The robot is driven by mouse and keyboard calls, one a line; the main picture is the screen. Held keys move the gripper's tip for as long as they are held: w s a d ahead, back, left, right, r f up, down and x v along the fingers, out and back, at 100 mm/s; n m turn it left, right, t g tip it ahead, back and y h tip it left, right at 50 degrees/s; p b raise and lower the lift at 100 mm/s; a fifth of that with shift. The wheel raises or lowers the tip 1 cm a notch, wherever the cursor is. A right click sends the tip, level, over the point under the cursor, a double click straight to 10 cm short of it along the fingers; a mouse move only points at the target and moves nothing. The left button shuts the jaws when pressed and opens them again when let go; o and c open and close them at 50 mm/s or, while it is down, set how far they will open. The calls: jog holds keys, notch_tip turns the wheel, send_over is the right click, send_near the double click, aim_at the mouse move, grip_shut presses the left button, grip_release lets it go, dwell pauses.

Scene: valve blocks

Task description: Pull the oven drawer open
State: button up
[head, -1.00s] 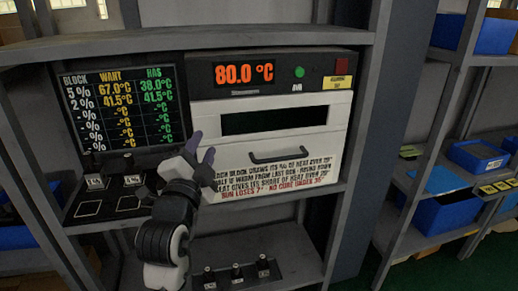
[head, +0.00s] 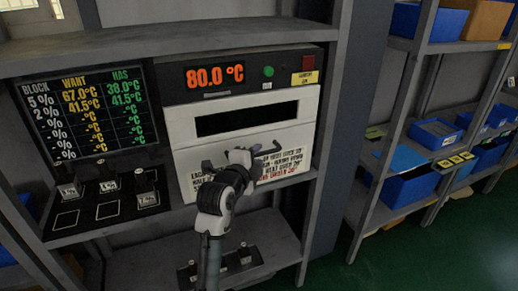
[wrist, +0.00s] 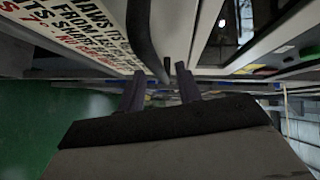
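The oven (head: 248,112) is a white-fronted unit on the shelf, with a dark window and an orange 80.0 °C readout. Its drawer front (head: 190,133) looks shut. The dark bar handle (head: 270,150) shows only at its right end in the head view; my gripper and wrist cover the rest. My gripper (head: 226,161) is in front of the handle's left part. In the wrist view the two fingers (wrist: 160,70) are apart, and the dark handle (wrist: 148,35) runs down toward the gap between their tips. I cannot tell whether they touch it.
A block panel (head: 102,214) with several small weights stands left of the oven under a temperature screen (head: 88,110). A dark rack (head: 230,268) with small knobs sits on the shelf below. A grey post (head: 345,130) and shelves with blue bins (head: 410,188) are at the right.

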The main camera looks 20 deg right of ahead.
jog(key=shift+x, duration=1.2)
grip_shut()
